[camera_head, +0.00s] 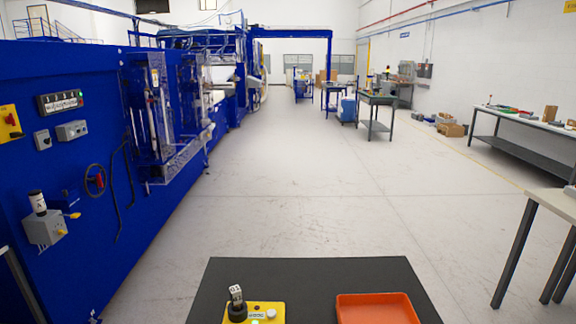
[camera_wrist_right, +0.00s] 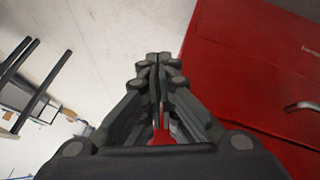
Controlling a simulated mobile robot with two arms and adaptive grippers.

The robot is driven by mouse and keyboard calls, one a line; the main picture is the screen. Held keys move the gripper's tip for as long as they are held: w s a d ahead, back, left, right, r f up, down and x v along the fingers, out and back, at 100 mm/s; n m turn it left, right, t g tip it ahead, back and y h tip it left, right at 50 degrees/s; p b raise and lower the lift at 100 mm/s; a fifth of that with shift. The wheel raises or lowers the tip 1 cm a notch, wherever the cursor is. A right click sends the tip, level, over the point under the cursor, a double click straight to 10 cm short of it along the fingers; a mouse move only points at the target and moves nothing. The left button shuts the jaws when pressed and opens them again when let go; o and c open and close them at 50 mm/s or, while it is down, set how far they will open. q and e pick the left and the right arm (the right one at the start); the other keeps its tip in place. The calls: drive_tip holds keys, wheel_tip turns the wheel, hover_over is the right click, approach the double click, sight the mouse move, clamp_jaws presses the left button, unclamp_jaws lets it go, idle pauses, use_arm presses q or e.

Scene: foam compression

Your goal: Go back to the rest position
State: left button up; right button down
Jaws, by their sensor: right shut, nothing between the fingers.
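My right gripper (camera_wrist_right: 158,62) shows in the right wrist view with its dark fingers together and nothing between them. It hangs beside a red cabinet-like surface (camera_wrist_right: 255,70), with pale floor to the left. Neither gripper shows in the head view. In that view a black tabletop (camera_head: 225,290) stands at the bottom.
A long blue machine (camera_head: 60,240) with knobs, a handwheel (camera_head: 94,180) and clear guards runs along the left. A pale-topped table (camera_head: 553,202) stands at the right, and a long bench (camera_head: 525,120) lies behind it. The floor in the middle is clear.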

drive_tip(key=s+a+f+g, duration=0.2)
drive_tip(key=s+a+f, duration=0.3)
drive_tip(key=s, duration=0.5)
drive_tip(key=s+a+f+g+y+b, duration=0.1)
drive_tip(key=s+a+f+g, duration=0.1)
drive_tip(key=s+a+f, duration=0.3)
drive_tip(key=s+a+f+g+y+b, duration=0.1)
drive_tip(key=s+a+f, duration=0.4)
drive_tip(key=s+a, duration=0.4)
drive_tip(key=s, duration=0.6)
drive_tip(key=shift+s+a+f+m+g, duration=0.2)
drive_tip(key=shift+s+a+m+g, duration=0.05)
drive_tip(key=shift+a+m+g, duration=0.15)
